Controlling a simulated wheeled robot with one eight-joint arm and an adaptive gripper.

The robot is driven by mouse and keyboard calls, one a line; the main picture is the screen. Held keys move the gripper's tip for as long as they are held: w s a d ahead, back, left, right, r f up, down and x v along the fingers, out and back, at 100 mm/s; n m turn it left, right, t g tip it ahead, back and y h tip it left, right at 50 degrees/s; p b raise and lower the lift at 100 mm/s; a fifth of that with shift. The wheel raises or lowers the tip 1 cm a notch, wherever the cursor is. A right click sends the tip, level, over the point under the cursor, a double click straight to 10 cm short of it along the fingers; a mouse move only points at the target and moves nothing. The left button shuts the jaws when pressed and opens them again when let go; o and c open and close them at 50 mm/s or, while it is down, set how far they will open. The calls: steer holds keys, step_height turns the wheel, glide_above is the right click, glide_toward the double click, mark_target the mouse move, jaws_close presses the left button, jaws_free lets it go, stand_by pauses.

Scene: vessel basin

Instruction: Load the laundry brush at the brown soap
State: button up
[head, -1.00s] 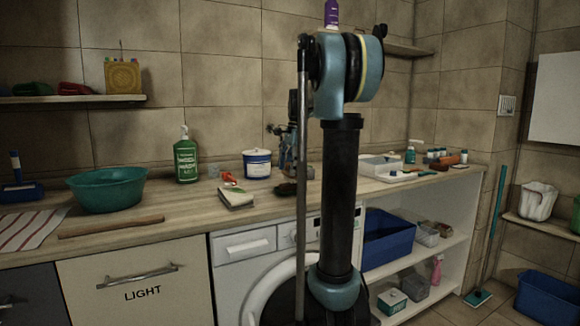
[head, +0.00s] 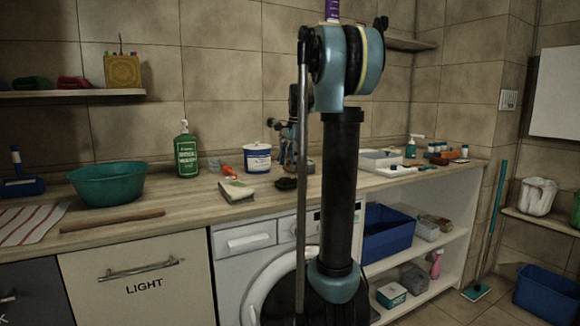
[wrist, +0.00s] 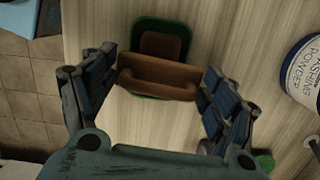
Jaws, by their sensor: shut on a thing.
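My gripper (wrist: 160,82) is shut on the laundry brush (wrist: 158,76), whose brown handle spans between the two blue fingers in the wrist view. Its bristles are hidden from this angle. The brown soap (wrist: 160,44) sits in a green dish (wrist: 187,30), just beyond the brush in the wrist view. The brush partly covers the near side of the dish; I cannot tell whether they touch. In the head view my gripper (head: 288,135) is partly hidden behind my arm, above a small dark dish (head: 287,184) on the counter.
A washing powder tub (head: 257,159) stands near the gripper and also shows in the wrist view (wrist: 304,72). A cloth or sponge-like block (head: 236,191), a green bottle (head: 186,154) and a teal basin (head: 107,184) are to the left. A white tray (head: 381,160) is to the right.

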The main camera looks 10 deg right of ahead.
steer(key=shift+f, duration=0.45)
stand_by(1.3)
steer(key=shift+r, duration=0.1)
steer(key=shift+r, duration=3.45)
